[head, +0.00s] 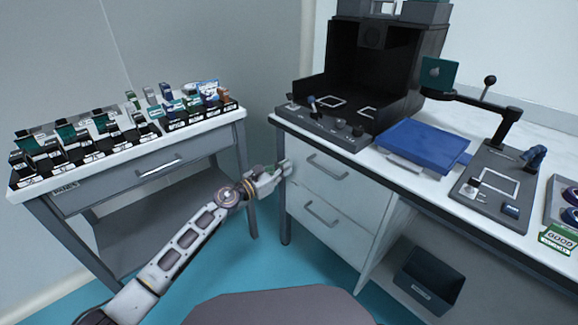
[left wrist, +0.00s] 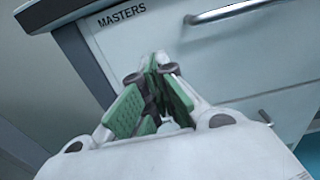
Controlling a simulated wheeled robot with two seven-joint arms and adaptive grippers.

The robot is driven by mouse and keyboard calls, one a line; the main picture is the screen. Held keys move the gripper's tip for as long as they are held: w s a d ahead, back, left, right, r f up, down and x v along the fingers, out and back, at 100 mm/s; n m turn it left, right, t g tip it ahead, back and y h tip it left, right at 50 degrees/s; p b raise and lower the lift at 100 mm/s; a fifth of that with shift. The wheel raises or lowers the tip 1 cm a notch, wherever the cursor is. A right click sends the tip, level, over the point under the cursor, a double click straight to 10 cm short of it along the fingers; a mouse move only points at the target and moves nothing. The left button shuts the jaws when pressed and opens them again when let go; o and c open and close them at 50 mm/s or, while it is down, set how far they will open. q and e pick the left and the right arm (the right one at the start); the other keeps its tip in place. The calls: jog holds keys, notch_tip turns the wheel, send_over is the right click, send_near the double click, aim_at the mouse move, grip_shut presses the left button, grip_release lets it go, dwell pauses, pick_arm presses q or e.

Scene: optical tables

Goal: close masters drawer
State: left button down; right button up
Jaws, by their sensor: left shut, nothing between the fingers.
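The masters drawer (head: 345,188) is the upper white drawer under the right-hand table. Its front carries a grey bar handle (head: 327,168). In the left wrist view the drawer front (left wrist: 210,60) shows the label "MASTERS" (left wrist: 121,15), with the handle (left wrist: 235,12) to its right. The front looks flush or nearly so; any small gap is too fine to tell. My left gripper (head: 284,168) is shut and empty at the drawer's left edge, left of the handle. In the left wrist view its green-padded fingertips (left wrist: 154,66) are together before the front; contact is unclear. My right gripper is out of view.
A lower drawer (head: 325,225) with its own handle sits below. The left table (head: 95,195) bears several small boxes and has a drawer labelled "PANELS". A black enclosure (head: 385,75) and a blue case (head: 425,145) stand on the right table. A dark bin (head: 428,280) is below.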

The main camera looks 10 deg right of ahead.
pick_arm(q)
jog(key=p+v, duration=0.1)
jog(key=v, duration=0.6)
jog(key=shift+s+a, duration=0.1)
dwell(0.4)
